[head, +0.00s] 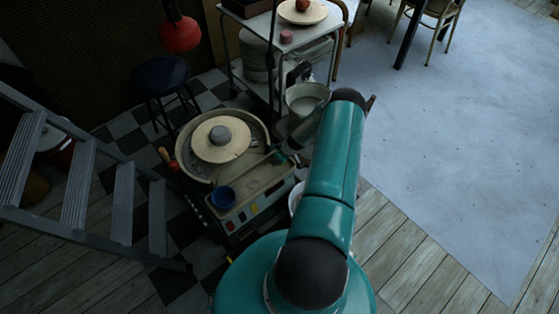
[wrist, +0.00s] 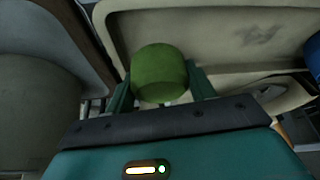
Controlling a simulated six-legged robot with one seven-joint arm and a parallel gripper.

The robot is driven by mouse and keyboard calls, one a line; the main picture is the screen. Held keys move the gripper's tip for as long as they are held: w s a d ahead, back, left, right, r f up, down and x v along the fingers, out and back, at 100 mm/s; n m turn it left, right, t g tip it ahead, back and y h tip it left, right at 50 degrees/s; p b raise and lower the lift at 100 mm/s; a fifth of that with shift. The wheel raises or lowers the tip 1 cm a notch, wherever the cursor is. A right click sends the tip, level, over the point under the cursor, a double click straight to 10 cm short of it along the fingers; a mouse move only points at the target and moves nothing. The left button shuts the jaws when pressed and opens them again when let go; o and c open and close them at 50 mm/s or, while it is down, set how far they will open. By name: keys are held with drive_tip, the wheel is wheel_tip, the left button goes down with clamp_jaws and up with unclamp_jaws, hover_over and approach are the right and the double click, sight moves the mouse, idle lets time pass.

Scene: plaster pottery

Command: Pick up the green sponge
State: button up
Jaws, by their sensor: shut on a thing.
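The green sponge (wrist: 158,70) is a rounded green block in the wrist view. It sits between the two teal fingers of my gripper (wrist: 161,88), which is shut on it. Behind it in the wrist view is a pale, worn tray-like surface (wrist: 235,42); I cannot tell whether the sponge touches it. In the head view my arm reaches toward the pottery wheel (head: 205,152), with its end beside the wheel's right side. The sponge cannot be made out in the head view.
A blue pot (head: 222,197) stands on the wheel's front tray. A pale bucket (head: 307,99) is close to my arm's end. A white trolley (head: 262,29) stands behind, a dark stool (head: 160,75) at left, metal steps (head: 75,195) further left. The floor at right is clear.

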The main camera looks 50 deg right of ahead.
drive_tip(key=s+a+r, duration=0.1)
drive_tip(key=s+r, duration=0.8)
drive_tip(key=s, duration=0.4)
drive_tip(key=shift+s+a, duration=0.25)
drive_tip(key=shift+r, duration=0.1)
drive_tip(key=shift+o, duration=1.4)
drive_tip(key=shift+c, duration=1)
